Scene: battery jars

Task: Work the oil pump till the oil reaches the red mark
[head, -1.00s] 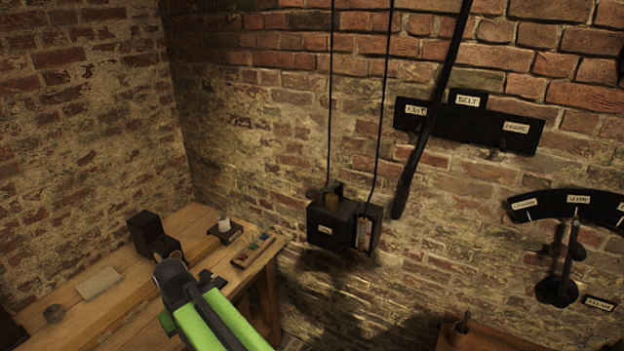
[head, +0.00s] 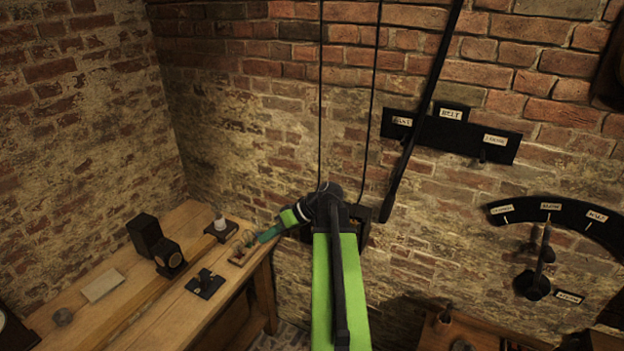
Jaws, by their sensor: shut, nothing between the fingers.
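A dark wall box (head: 364,214) hangs on the brick wall below two thin vertical lines. My arm hides most of it, including its label and any level or red mark. I cannot tell from this view whether it is the oil pump. My arm rises from the bottom centre and bends left in front of the box. My gripper (head: 265,236) is at the left end of the arm, shut and empty. In the picture it lies over the right end of the small tray (head: 238,261) on the bench; I cannot tell whether it touches.
The wooden bench (head: 130,290) holds a dark box (head: 144,234), a small clock-like thing (head: 169,258), and a black plate (head: 205,284). A long dark lever (head: 415,140) crosses a labelled plate (head: 450,135). A labelled arc with a lever (head: 543,262) is at right.

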